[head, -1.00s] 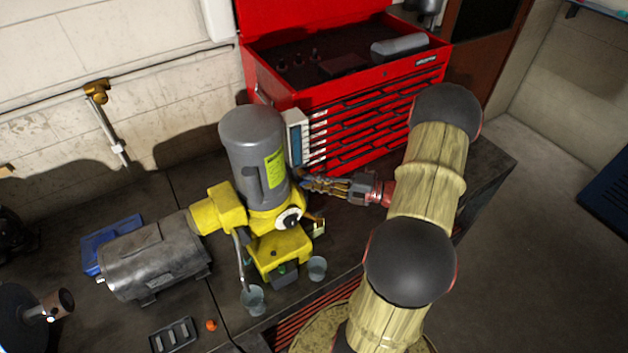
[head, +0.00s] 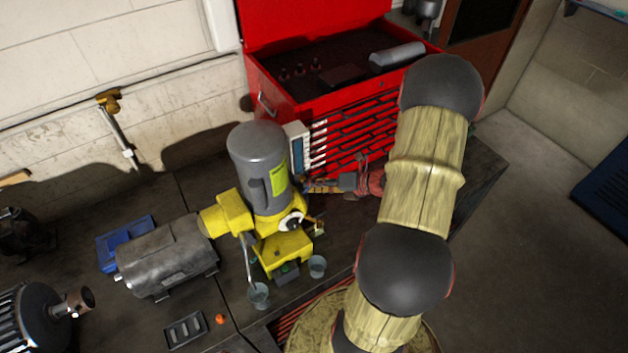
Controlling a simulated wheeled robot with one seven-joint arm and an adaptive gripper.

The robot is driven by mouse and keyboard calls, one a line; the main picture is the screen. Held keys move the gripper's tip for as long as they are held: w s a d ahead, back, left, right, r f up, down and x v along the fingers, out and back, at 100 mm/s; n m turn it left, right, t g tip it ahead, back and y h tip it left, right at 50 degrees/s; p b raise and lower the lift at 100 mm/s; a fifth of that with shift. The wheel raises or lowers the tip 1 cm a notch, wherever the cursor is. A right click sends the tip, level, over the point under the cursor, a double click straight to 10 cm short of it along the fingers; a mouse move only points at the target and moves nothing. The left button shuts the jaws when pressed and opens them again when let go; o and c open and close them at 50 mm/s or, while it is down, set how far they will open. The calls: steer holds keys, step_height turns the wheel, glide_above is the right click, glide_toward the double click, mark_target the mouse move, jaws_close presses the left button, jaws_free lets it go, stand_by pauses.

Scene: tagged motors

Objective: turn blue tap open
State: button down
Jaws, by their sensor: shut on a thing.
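My gripper (head: 312,187) is at the right side of the grey and yellow motor unit (head: 262,160), behind its yellow base. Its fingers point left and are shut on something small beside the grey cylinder. What they hold is largely hidden, and I cannot make out a blue tap handle there. A white and black round dial (head: 292,221) on the yellow housing is just below and left of the fingers. A small brass-coloured part (head: 319,229) sticks out at the right of the housing.
A red tool chest (head: 345,110) stands behind. A grey motor (head: 167,258), a blue tray (head: 125,240), a black tray (head: 186,331) and two clear cups (head: 259,294) (head: 317,266) are on the dark bench. Bench right of my gripper is partly hidden by my arm.

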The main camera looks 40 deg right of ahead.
steer(key=n+g+h+b, duration=0.1)
steer(key=n+h+b, duration=0.1)
steer(key=h+b, duration=0.1)
steer(key=a+n+g+h+b, duration=0.1)
steer(key=n+h+b, duration=0.1)
steer(key=b, duration=0.3)
steer(key=shift+w+a+r+g+h+b, duration=0.15)
steer(key=shift+g+h+b, duration=0.2)
steer(key=shift+h, duration=0.45)
steer(key=c, duration=2)
jaws_free()
steer(key=shift+r, duration=0.1)
steer(key=shift+o, duration=0.6)
steer(key=shift+r, duration=0.1)
